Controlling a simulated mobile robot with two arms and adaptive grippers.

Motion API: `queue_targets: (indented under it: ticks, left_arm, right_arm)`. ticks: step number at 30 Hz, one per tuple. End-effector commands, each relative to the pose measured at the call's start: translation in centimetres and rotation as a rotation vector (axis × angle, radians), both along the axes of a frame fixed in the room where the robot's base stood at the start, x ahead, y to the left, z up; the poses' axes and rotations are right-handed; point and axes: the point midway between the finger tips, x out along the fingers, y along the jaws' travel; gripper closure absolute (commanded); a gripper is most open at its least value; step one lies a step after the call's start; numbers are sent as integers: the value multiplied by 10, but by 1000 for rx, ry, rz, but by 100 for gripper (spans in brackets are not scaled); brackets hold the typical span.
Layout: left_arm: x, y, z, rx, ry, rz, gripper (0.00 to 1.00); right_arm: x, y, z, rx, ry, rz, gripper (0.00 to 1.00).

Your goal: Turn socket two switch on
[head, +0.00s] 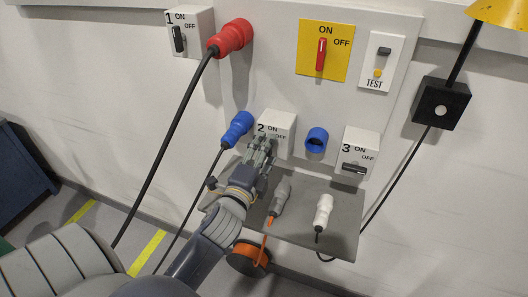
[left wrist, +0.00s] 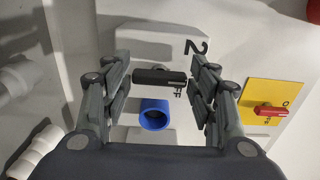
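The socket two switch box (head: 279,126) is white, marked 2, and sits mid-wall in the head view. It also shows in the left wrist view (left wrist: 208,42). Its black handle (left wrist: 160,76) lies between my left fingers, parallel to the red handle on the yellow panel, so it stands upright on the box, in line with ON. In the head view my gripper hides this handle. My left gripper (head: 266,146) is at the box front. In the wrist view its fingers (left wrist: 162,72) are apart, one near each end of the handle; contact is unclear. My right gripper is out of view.
A blue plug (head: 238,130) is left of box 2, with an open blue socket (head: 316,140) to its right. Box 3 (head: 366,142) has a horizontal handle. A grey shelf (head: 345,238) below holds grey (head: 281,195) and white (head: 324,211) connectors. Cables hang nearby.

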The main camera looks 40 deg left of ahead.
Motion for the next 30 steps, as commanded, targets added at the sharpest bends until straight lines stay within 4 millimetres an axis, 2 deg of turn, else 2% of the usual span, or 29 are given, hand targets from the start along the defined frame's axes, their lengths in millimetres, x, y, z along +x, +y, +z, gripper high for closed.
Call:
queue_targets:
  ticks: [14,17,30]
  left_arm:
    - [-4,-1,-1,2,3,0,30]
    - [-15,-4,-1,1,3,-1,30]
    - [-90,-21,-1,0,4,2,30]
  right_arm:
    - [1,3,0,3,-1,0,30]
    - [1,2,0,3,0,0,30]
    - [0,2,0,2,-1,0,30]
